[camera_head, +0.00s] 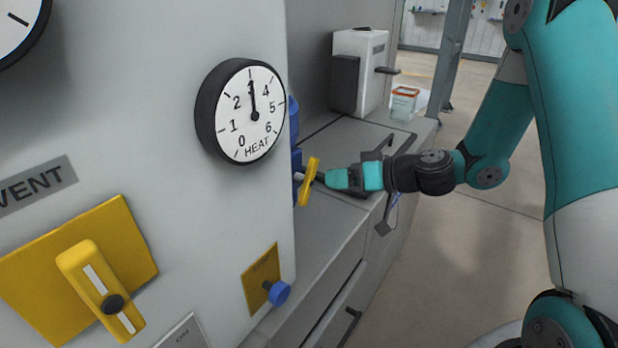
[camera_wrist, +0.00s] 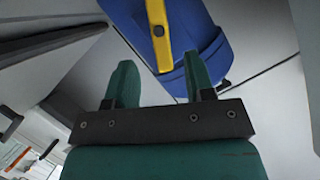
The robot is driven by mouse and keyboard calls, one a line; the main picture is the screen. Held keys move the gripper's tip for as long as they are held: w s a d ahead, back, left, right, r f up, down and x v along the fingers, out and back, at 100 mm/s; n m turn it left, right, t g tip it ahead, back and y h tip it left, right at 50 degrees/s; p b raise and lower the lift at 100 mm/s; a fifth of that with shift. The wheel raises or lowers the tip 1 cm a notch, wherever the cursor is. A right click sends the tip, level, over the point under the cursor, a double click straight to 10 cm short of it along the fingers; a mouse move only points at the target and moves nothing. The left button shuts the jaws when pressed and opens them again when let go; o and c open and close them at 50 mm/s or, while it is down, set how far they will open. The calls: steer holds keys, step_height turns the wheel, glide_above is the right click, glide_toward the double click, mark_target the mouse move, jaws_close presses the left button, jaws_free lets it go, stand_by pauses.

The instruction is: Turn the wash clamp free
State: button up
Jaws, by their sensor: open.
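The wash clamp appears to be the yellow bar handle (camera_head: 308,183) on a blue body (camera_head: 295,160), which is mostly hidden behind the grey panel's right edge. In the wrist view the yellow handle (camera_wrist: 158,28) lies across the front of the rounded blue body (camera_wrist: 208,45). My gripper (camera_head: 326,178) is beside the handle, on its right in the head view. In the wrist view my gripper (camera_wrist: 159,75) is open, with its two green fingers apart. The handle's lower end shows near the gap between the fingertips; I cannot tell whether they touch.
The grey panel carries a HEAT dial (camera_head: 252,113), a yellow lever (camera_head: 100,290) and a blue knob (camera_head: 278,292). A white machine (camera_head: 358,70) and a lidded jar (camera_head: 404,103) stand at the back of the grey counter (camera_head: 325,235). Open floor lies to the right.

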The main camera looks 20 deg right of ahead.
mark_target(311, 180)
steer(key=p+x, duration=0.1)
steer(key=x, duration=0.7)
jaws_close()
steer(key=n+b, duration=0.1)
steer(key=b, duration=0.1)
steer(key=h+b, duration=0.1)
steer(key=b, duration=0.1)
steer(key=shift+a+f+n+t, duration=0.1)
steer(key=shift+f+n+t, duration=0.2)
steer(key=shift+f+n, duration=0.1)
steer(key=n+b, duration=0.1)
steer(key=b, duration=0.1)
steer(key=n+h+b, duration=0.1)
steer(key=b, duration=0.1)
steer(key=shift+s+r+t, duration=0.1)
steer(key=shift+r+t, duration=0.25)
steer(key=shift+t, duration=0.05)
steer(key=shift+r, duration=0.1)
jaws_free()
